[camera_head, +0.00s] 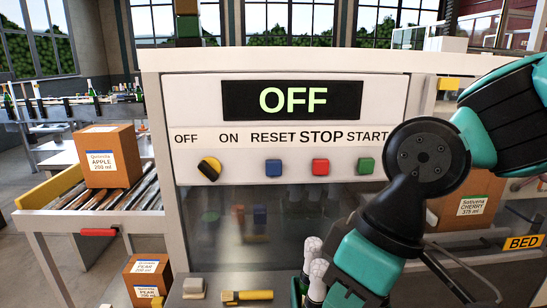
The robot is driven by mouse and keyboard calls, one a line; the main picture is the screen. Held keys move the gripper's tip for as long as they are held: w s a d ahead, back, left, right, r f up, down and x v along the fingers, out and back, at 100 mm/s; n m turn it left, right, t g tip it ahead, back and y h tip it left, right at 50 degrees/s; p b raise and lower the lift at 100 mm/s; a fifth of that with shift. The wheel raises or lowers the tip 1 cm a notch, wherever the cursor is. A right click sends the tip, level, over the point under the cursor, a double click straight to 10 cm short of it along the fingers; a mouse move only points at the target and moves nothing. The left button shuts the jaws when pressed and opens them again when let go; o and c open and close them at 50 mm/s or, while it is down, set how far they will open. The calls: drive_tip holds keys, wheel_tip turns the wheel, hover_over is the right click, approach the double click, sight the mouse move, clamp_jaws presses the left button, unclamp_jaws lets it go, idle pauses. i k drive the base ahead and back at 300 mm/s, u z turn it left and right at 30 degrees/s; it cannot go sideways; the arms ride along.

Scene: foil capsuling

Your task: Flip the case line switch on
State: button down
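The case line switch (209,168) is a round yellow knob with a black handle, at the left of the white control panel (190,101). It sits below and between the OFF and ON labels, and its handle slants toward the upper left, on the OFF side. The display (292,100) above reads OFF in green letters. My teal and black arm comes in from the right and bends down past the panel's right end, well to the right of the switch. Its lower end runs out at the bottom edge, and my gripper's fingertips do not show.
Blue (273,168), red (320,167) and green (366,166) buttons stand right of the switch. Foil-topped bottles (313,247) stand below, beside my arm. A yellow-handled tool (247,296) lies low in front. An apple carton (110,157) sits on the left roller conveyor. Space before the switch is clear.

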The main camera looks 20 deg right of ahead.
sight(210, 168)
drive_tip(key=u, duration=1.3)
drive_tip(key=i, duration=0.55)
drive_tip(key=z, duration=1.15)
